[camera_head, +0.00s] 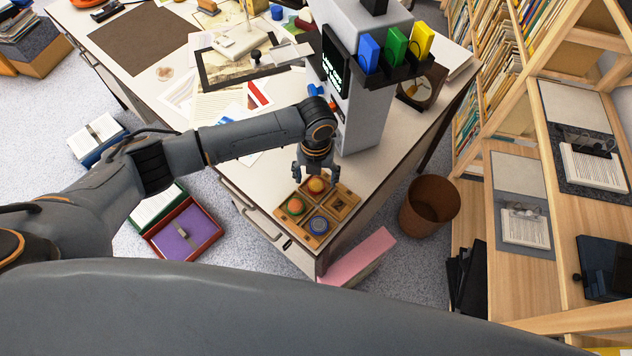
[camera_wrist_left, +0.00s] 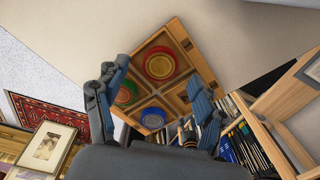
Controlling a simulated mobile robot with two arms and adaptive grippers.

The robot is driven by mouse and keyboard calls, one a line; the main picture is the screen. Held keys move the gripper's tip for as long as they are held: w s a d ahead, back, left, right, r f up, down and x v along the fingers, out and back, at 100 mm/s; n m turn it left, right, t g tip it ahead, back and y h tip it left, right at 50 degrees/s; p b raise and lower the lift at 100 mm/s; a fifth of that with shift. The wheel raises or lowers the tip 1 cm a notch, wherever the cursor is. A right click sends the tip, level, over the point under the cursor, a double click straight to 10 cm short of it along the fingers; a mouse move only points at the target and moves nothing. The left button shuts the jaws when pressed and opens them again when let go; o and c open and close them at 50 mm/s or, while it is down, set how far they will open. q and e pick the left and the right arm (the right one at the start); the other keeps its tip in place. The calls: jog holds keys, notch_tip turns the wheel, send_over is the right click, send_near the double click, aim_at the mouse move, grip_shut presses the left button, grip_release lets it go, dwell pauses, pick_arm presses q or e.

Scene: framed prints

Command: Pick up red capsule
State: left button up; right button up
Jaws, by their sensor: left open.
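A wooden tray with four compartments (camera_head: 333,222) sits at the near corner of the desk; it also shows in the left wrist view (camera_wrist_left: 186,45). A green capsule (camera_head: 296,206) and a blue capsule (camera_head: 319,225) lie in two other compartments. Contact cannot be told. My right gripper is out of view.
A grey machine (camera_head: 368,115) with blue, green and yellow cards stands behind the tray. A brown bin (camera_head: 429,206) and a pink block (camera_head: 357,259) are beside the desk. Wooden shelves (camera_head: 510,190) stand at right. The desk left of the tray is clear.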

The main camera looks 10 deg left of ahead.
pick_arm(q)
jog(key=shift+f, duration=0.9)
jog(key=shift+c, duration=0.4)
jog(key=c, duration=1.1)
jog(key=shift+r, duration=0.15)
jog(key=shift+c, duration=0.3)
